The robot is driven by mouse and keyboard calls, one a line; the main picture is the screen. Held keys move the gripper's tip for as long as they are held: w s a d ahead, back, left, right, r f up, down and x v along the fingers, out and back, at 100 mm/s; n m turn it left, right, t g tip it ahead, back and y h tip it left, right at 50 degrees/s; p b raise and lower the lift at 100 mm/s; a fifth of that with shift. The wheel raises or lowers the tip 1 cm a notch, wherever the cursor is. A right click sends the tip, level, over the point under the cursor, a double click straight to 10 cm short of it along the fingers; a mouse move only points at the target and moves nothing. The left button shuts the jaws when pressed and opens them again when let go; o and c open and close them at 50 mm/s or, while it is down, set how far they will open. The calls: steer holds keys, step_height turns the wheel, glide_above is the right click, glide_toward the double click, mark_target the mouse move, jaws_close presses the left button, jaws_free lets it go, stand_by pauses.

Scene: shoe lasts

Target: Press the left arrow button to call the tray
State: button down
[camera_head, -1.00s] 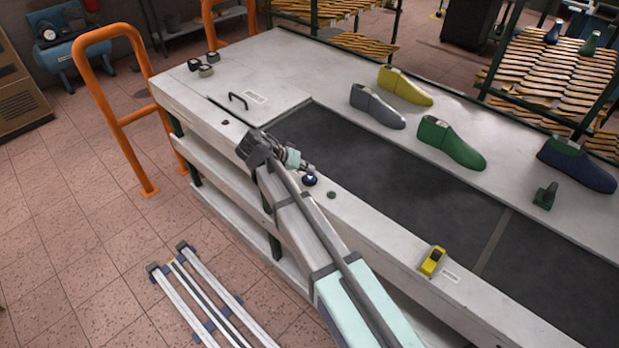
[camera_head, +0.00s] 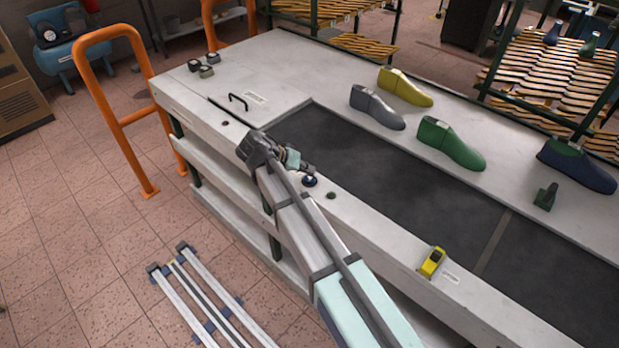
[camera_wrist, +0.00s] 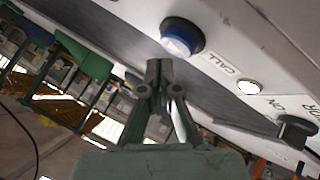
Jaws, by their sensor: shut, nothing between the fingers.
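A round blue button (camera_head: 309,181) in a dark collar sits on the near rim of the white workbench (camera_head: 360,212); a pale arrow-like mark is just visible on it in the head view. In the wrist view the blue button (camera_wrist: 178,42) is large, beside a label reading CALL. My gripper (camera_head: 313,170) is shut and empty, its tips beside the button on the far side in the head view. In the wrist view the closed fingertips (camera_wrist: 159,66) are very close to the button; I cannot tell whether they touch it.
A lit white button (camera_wrist: 249,87) and dark knob (camera_wrist: 297,129) show in the wrist view. The dark belt (camera_head: 385,165) lies beyond. A yellow device (camera_head: 432,262) and several shoe lasts stand farther right.

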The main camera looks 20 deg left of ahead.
steer(key=shift+f, duration=0.1)
steer(key=shift+f+b, duration=0.35)
steer(key=shift+b, duration=0.1)
